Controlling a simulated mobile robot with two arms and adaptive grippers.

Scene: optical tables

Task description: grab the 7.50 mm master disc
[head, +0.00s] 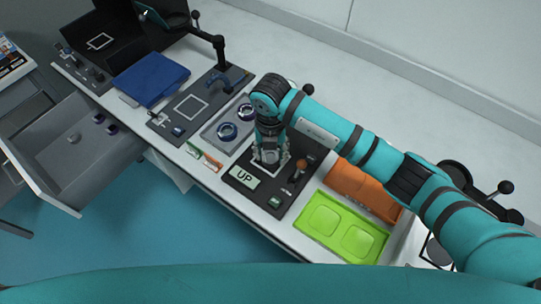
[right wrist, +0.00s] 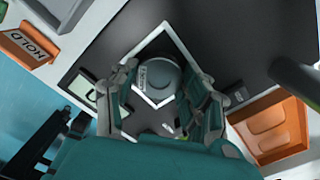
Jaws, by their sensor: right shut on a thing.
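My right gripper (head: 268,156) points down over the dark station with the "UP" plate, inside its white square outline. In the right wrist view my right gripper (right wrist: 160,95) has its fingers on both sides of a round grey metal disc (right wrist: 157,76) and is shut on it. The disc has a small label whose text I cannot read, so its size is not confirmed. It sits within the white square; whether it touches the surface is unclear. In the head view the gripper hides it. My left gripper is not in view.
A grey tray (head: 206,134) with two dark rings is left of the station. A lime green tray (head: 297,222) and an orange tray (head: 366,190) lie right. A "HOLD" plate (right wrist: 28,48) is nearby. A drawer (head: 45,150) stands open at left. A blue case (head: 150,78) lies farther back.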

